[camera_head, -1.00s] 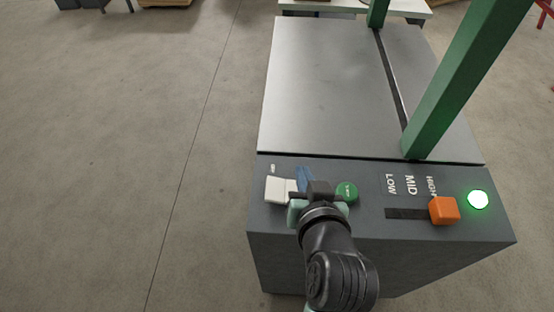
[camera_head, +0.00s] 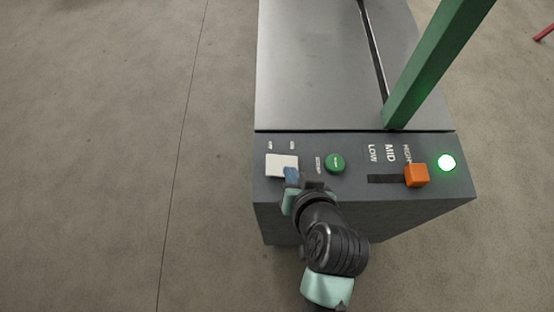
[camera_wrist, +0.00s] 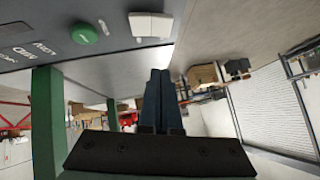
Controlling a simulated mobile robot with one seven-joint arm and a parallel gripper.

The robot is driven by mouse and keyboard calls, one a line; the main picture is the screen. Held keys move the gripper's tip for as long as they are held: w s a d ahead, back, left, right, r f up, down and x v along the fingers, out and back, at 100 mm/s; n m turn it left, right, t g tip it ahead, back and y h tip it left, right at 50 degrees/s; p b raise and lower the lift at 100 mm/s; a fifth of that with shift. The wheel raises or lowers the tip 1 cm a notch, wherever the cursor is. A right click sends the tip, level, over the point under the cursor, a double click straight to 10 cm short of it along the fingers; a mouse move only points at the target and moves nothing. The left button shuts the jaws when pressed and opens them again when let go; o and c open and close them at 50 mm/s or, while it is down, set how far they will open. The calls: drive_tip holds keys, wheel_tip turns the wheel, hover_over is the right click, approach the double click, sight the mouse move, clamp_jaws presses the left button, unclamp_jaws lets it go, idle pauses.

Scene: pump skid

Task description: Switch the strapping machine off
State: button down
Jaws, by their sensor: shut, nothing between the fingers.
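The strapping machine (camera_head: 335,60) has a dark control panel on its near end. A white rocker switch (camera_head: 281,162) sits at the panel's left, with small labels above its two halves. It also shows at the top of the wrist view (camera_wrist: 151,25). I cannot tell which half is pressed in. A round green lamp (camera_head: 446,162) at the panel's right is lit. My gripper (camera_head: 291,175) is shut and empty, its blue fingertips at the switch's lower right corner. I cannot tell whether they touch it. The closed fingers (camera_wrist: 160,95) stand below the switch in the wrist view.
A green push button (camera_head: 335,163) lies right of the switch. An orange slider knob (camera_head: 416,175) stands at the HIGH end of its slot. A green arch post (camera_head: 435,65) rises behind the panel. The floor to the left is clear.

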hover_over(274, 162)
drive_tip(key=s+d, duration=0.2)
wheel_tip(274, 162, down, 6)
drive_tip(key=shift+s+f+p, duration=0.1)
drive_tip(key=shift+f+p, duration=0.1)
drive_tip(key=shift+p, duration=0.15)
drive_tip(key=f, duration=0.1)
drive_tip(key=a+f, duration=0.1)
drive_tip(key=f, duration=0.1)
drive_tip(key=shift+f, duration=0.15)
drive_tip(key=shift+a+f, duration=0.1)
drive_tip(key=shift+f, duration=0.4)
drive_tip(key=shift+a+f+h+p, duration=0.25)
drive_tip(key=shift+f+h+p, duration=0.15)
drive_tip(key=shift+h+p, duration=0.1)
drive_tip(key=shift+d+r, duration=0.2)
drive_tip(key=shift+d, duration=0.65)
